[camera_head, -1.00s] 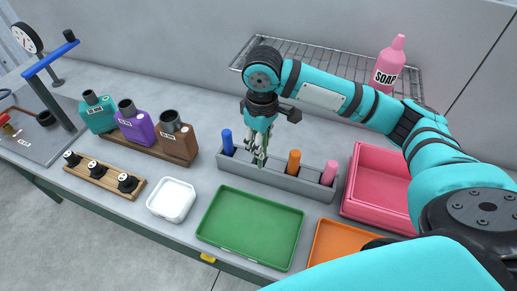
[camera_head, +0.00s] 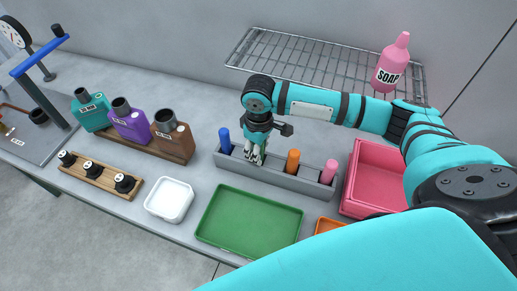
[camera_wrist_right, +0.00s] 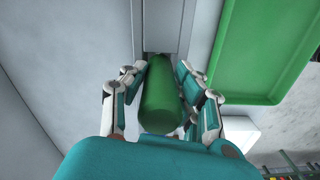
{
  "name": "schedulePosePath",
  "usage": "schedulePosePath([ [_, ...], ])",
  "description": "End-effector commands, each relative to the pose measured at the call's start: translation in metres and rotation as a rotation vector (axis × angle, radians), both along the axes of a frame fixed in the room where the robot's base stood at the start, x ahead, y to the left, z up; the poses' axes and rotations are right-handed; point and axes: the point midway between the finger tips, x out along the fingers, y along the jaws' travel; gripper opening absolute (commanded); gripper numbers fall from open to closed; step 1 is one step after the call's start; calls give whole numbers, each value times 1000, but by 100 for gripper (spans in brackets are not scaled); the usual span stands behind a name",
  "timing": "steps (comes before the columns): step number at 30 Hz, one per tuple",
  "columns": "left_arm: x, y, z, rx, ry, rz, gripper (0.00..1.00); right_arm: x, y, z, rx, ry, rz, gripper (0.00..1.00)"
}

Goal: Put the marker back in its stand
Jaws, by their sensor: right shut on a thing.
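The grey marker stand (camera_head: 272,178) sits on the bench and holds a blue marker (camera_head: 225,141), an orange marker (camera_head: 293,161) and a pink marker (camera_head: 328,172). My right gripper (camera_head: 255,157) is over the stand between the blue and orange markers. It is shut on a green marker, mostly hidden in the head view. In the right wrist view the green marker (camera_wrist_right: 161,95) lies between both fingers, its far end at a dark slot in the grey stand (camera_wrist_right: 161,22). How deep it sits in the slot I cannot tell. My left gripper is out of view.
A green tray (camera_head: 248,222) lies in front of the stand and a pink bin (camera_head: 375,175) to its right. A white dish (camera_head: 169,199), an orange tray (camera_head: 328,226), a wire rack (camera_head: 300,67) and a soap bottle (camera_head: 391,65) are around.

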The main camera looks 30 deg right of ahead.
Motion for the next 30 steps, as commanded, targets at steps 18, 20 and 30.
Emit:
schedulePosePath([
  [18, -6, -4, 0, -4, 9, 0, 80, 0, 0, -5, 0, -1, 0, 53],
  [20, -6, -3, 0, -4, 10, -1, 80, 0, 0, -5, 0, -1, 0, 53],
  [30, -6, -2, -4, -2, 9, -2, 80, 2, 0, 11, 2, -4, 0, 53],
])
